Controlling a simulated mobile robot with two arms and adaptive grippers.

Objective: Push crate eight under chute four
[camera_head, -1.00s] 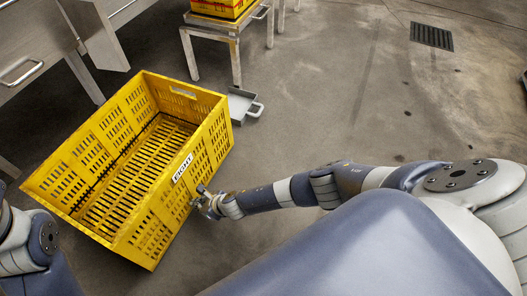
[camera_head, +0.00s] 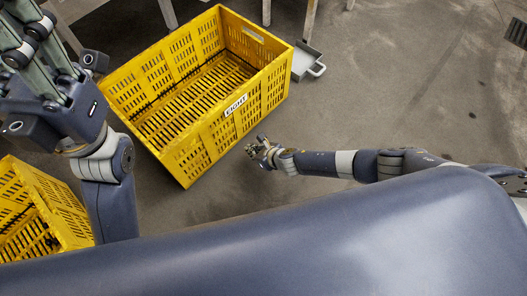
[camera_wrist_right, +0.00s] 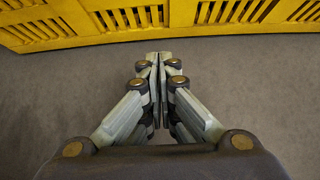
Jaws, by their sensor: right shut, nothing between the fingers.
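Crate eight (camera_head: 190,150) is a yellow slatted crate, upright and empty on the floor, with a white "EIGHT" label on its near right side. My right gripper (camera_head: 256,148) is shut and empty, low beside that labelled side. In the right wrist view, its closed fingertips (camera_wrist_right: 158,56) point at the crate's yellow wall (camera_wrist_right: 180,33), with a small gap of floor seeming to show between. My left gripper (camera_head: 30,45) is raised at the upper left, in front of the crate's left end. Its fingertips run out of the picture. No chute marked four can be made out.
Another yellow crate (camera_head: 62,212) stands at the lower left, partly cut off. A grey metal tray with a handle (camera_head: 305,64) lies on the floor just behind crate eight's right corner, near metal stand legs (camera_head: 311,18). The floor to the right is open.

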